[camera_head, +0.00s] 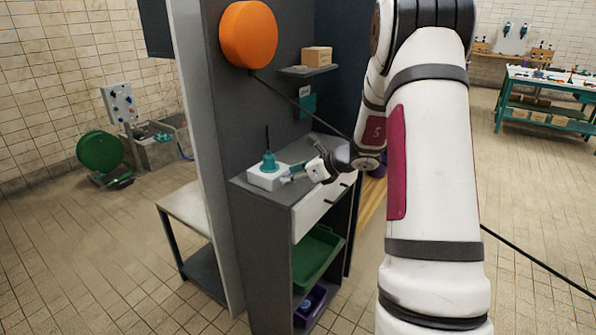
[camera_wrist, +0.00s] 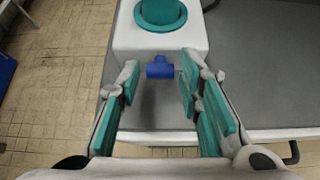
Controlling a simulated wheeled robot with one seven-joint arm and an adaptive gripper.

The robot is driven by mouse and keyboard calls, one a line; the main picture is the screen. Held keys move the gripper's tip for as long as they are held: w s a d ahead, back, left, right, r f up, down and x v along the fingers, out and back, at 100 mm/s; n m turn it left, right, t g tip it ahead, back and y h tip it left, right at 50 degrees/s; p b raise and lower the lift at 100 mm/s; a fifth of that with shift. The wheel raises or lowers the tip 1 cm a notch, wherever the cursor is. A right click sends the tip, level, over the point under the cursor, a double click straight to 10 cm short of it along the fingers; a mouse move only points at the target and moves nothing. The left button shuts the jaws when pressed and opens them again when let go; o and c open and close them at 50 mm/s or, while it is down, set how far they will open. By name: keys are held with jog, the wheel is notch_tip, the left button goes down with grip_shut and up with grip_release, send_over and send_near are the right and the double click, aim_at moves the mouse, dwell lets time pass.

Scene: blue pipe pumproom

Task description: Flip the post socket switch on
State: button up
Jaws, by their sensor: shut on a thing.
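The post socket is a white box (camera_head: 262,181) with a teal round fitting (camera_head: 269,163) and a thin dark rod standing up from it. It sits on the grey cabinet top. In the wrist view the box (camera_wrist: 128,38) and the teal fitting (camera_wrist: 160,12) show at the top. A small blue T-shaped switch (camera_wrist: 160,70) sticks out of the box's near face. My gripper (camera_head: 298,174) reaches in from the right at the box.
The cabinet top (camera_head: 311,159) is clear to the right of the box. An orange disc (camera_head: 248,35) and a shelf with a cardboard box (camera_head: 317,55) are above. Drawers (camera_head: 317,210) and a green bin (camera_head: 318,255) are below. A side table (camera_head: 187,212) stands left.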

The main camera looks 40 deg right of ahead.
jog(key=shift+r+g+p, duration=0.15)
jog(key=shift+g+p, duration=0.25)
jog(key=shift+p, duration=0.1)
jog(key=o, duration=1.2)
jog(key=shift+w, duration=0.1)
jog(key=v, duration=1.2)
